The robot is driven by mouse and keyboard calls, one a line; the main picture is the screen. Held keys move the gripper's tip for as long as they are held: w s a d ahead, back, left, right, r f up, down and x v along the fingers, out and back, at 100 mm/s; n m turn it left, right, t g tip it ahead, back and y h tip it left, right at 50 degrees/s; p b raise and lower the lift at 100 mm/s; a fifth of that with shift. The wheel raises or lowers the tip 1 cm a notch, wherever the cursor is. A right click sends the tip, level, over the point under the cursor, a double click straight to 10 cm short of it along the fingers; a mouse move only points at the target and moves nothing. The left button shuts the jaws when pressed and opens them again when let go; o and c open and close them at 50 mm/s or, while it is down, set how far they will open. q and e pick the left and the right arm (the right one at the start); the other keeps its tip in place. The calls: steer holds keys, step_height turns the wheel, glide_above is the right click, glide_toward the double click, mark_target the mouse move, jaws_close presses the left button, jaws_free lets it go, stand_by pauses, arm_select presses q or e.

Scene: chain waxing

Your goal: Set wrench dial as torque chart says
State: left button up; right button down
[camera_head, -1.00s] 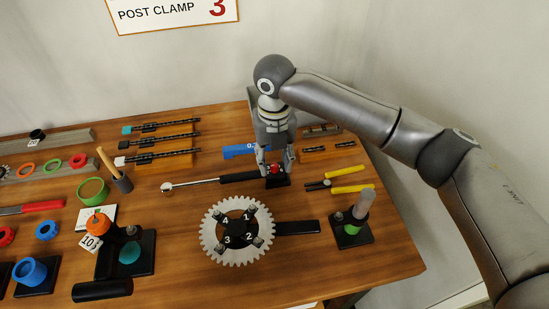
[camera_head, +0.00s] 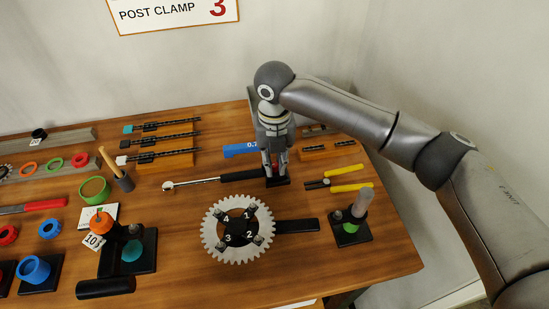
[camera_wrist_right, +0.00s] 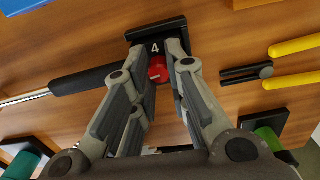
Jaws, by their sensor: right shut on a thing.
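The torque wrench lies on the table with its silver shaft (camera_head: 200,183) to the left and its black handle (camera_head: 241,175) to the right. A red dial (camera_wrist_right: 158,69) sits at the handle's end beside a black block (camera_wrist_right: 155,31) marked 4. My right gripper (camera_head: 274,177) points down over the dial; in the right wrist view its fingers (camera_wrist_right: 161,62) are closed on either side of the dial. The chart on the wall (camera_head: 173,12) reads "POST CLAMP 3"; its upper part is cut off. My left gripper is not in view.
A chainring with numbered bolts (camera_head: 211,238) lies in front of the wrench. Yellow-handled pliers (camera_head: 347,188) lie to the right, near a stand with a grey cylinder (camera_head: 350,232). Chains on wooden blocks (camera_head: 165,162) stand behind. A blue tool (camera_head: 240,149) lies close behind the handle.

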mark_target(274, 164)
steer(key=shift+r+m+p, duration=0.25)
steer(key=shift+m+p, duration=0.45)
steer(key=shift+p, duration=0.15)
steer(key=shift+f+m+p, duration=0.25)
steer(key=shift+m+p, duration=0.05)
steer(key=shift+m, duration=0.2)
steer(key=c, duration=1.4)
jaws_free()
steer(key=shift+o, duration=0.2)
step_height(274, 164, up, 12)
